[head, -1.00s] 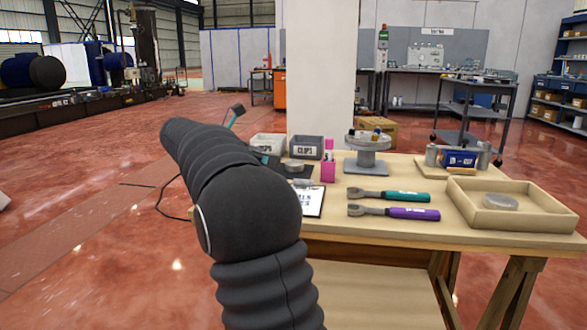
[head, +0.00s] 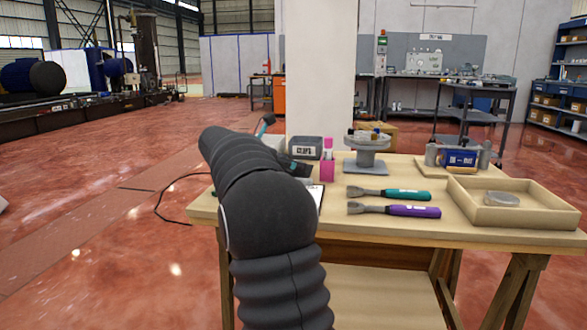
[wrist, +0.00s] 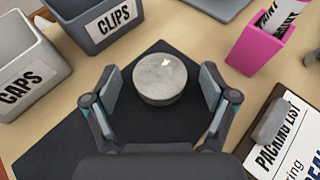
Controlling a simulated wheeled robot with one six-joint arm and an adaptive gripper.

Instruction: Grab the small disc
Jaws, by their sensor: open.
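A grey round disc (wrist: 158,79) lies on a black mat (wrist: 55,140) in the wrist view. My gripper (wrist: 159,92) is open, with one finger to the left of the disc and one to the right. Gaps show between the fingers and the disc, so it is not held. In the head view my arm hides this disc and most of the gripper.
A CAPS bin (wrist: 22,85) and a CLIPS bin (wrist: 100,22) stand left of and behind the disc. A pink holder (wrist: 262,45) and a packing list clipboard (wrist: 285,145) are at the right. A round grey stand (head: 366,160), a teal-handled tool (head: 400,195) and a purple-handled tool (head: 405,211) occupy the table.

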